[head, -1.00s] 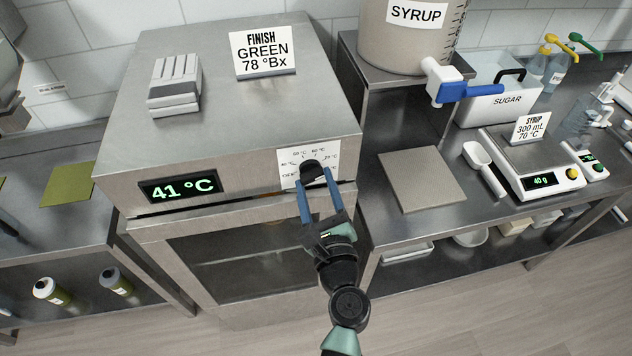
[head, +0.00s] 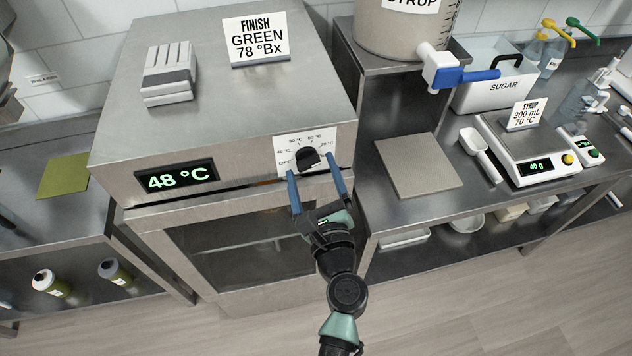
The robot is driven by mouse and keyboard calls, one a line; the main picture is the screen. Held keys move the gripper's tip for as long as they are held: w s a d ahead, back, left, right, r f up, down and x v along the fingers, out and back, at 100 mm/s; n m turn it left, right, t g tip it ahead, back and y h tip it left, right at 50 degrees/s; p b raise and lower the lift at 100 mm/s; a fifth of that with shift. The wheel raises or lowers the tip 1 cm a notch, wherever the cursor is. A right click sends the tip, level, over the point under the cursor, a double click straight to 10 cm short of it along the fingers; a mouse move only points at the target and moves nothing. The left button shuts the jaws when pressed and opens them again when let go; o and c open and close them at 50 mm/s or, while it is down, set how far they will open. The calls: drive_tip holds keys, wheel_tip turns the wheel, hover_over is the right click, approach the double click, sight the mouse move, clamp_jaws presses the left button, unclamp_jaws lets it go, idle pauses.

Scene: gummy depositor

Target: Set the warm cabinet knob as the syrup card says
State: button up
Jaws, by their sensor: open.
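The warm cabinet (head: 228,110) is a steel box whose green display (head: 176,178) reads 48 °C. Its black knob (head: 308,158) sits on a white dial plate (head: 290,145) marked from OFF through 40, 50 and 60 to 70 °C. I cannot clearly tell which mark the knob points at. The syrup card (head: 525,114) reads SYRUP 300 mL 70 °C and stands by the scale at right. My gripper (head: 312,166) is open and empty, its blue fingers spread on either side just below and in front of the knob. I cannot tell whether a finger touches it.
A FINISH GREEN 78 °Bx card (head: 257,38) and a white ribbed block (head: 168,73) stand on the cabinet. At right are the syrup tank (head: 400,35) with a blue-handled tap (head: 465,78), sugar bin (head: 498,84), grey mat (head: 418,166), scoop (head: 480,153) and scale (head: 530,160).

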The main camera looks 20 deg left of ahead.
drive_tip(key=b+v, duration=0.3)
drive_tip(key=v, duration=1)
drive_tip(key=shift+w, duration=0.1)
